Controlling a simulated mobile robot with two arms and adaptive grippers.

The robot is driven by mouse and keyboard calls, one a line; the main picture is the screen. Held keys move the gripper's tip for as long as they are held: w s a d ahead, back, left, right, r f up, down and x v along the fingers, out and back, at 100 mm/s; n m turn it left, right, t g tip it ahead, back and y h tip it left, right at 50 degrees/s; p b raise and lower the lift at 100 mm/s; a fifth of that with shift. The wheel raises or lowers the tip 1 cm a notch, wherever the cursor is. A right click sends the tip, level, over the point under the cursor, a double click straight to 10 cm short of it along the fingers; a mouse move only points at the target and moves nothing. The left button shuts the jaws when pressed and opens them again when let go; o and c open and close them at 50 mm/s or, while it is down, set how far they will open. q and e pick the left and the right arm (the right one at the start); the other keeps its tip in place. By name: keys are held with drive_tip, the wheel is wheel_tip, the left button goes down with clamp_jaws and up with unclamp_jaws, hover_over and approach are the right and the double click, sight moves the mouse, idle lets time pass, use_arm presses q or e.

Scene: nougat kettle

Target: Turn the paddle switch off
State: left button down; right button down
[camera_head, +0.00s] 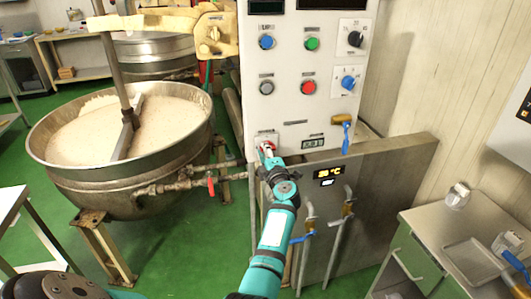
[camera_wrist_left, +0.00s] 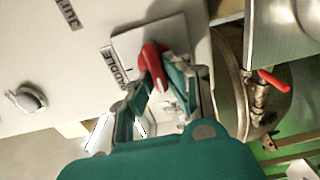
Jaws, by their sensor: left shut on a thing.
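The paddle switch shows in the wrist view as a red lever (camera_wrist_left: 154,56) on a pale square plate. A label reading PADDLE stands beside it on the white control panel (camera_head: 290,100). In the head view the red lever (camera_head: 265,147) is at the panel's lower left, partly hidden by my gripper. My left gripper (camera_wrist_left: 160,82) is at the plate, its teal fingers on either side of the red lever and shut on it. In the head view my left gripper (camera_head: 267,154) reaches up to the panel from below. My right gripper is not in view.
A large steel kettle (camera_head: 70,180) with pale contents stands left. Several knobs and buttons, including a red button (camera_head: 308,87), sit above the gripper. A blue-handled valve (camera_head: 346,120) is right of it. A metal cabinet and side table (camera_head: 425,225) stand right. Green floor is open between.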

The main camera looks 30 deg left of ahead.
use_arm(q)
drive_tip(key=shift+f, duration=0.15)
idle(0.3)
drive_tip(key=c, duration=1.3)
unclamp_jaws()
drive_tip(key=shift+c, duration=0.2)
drive_tip(key=shift+r, duration=0.2)
